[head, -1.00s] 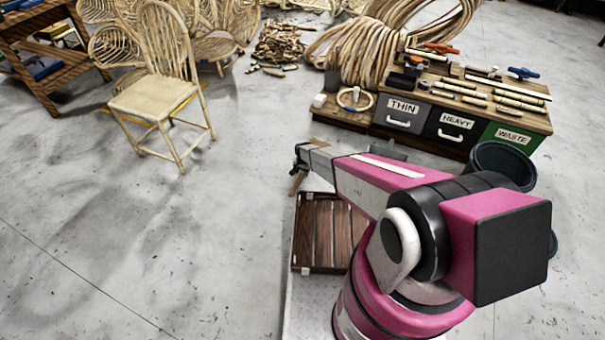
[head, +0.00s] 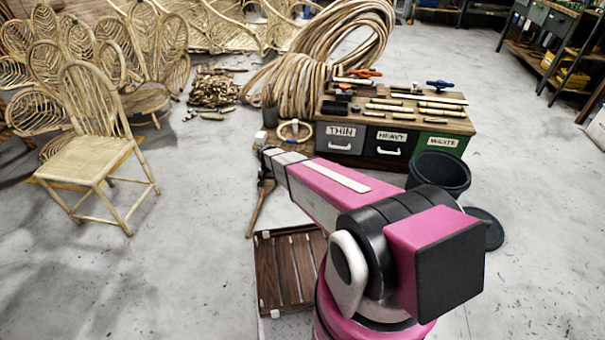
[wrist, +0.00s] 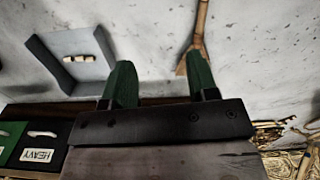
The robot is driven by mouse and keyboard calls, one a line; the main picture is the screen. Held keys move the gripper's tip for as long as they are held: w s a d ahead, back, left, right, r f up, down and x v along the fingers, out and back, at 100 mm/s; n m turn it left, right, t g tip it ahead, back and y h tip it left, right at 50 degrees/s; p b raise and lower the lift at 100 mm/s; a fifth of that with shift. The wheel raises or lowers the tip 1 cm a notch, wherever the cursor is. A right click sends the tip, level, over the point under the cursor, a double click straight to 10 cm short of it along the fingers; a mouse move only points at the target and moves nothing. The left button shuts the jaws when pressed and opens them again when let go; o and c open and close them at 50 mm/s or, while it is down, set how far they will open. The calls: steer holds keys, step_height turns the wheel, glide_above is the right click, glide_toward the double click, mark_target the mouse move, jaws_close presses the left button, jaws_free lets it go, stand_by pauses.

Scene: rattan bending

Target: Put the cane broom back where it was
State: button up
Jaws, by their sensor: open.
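The cane broom (head: 258,212) shows in the head view as a thin brown stick below the end of my arm, over the floor beside the slatted wooden crate. In the wrist view, a brown stick with a flared end (wrist: 196,45), seemingly the broom, runs from the top edge to behind the right green finger. My gripper (wrist: 160,82) is open, with nothing seen held between its two green fingers. In the head view my gripper (head: 266,180) is small and dark, partly hidden by my arm. I cannot tell whether it touches the broom.
The slatted wooden crate (head: 283,275) is close in front. A drawer bench (head: 395,157) labelled THIN, HEAVY and WASTE stands beyond my arm, with a dark bin (head: 440,172) at right. A grey pan (wrist: 75,60) holds pale pieces. A rattan chair (head: 92,165) stands left; floor between is clear.

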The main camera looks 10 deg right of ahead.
steer(key=s+d+r+n, duration=0.1)
steer(key=s+d+r, duration=0.7)
steer(key=s+r, duration=0.3)
steer(key=s+d+r+n, duration=0.1)
steer(key=s+d+r, duration=0.7)
steer(key=s+r, duration=0.3)
step_height(320, 180, up, 4)
steer(key=shift+s+r+n, duration=0.15)
steer(key=shift+r+n, duration=0.05)
steer(key=shift+n, duration=0.2)
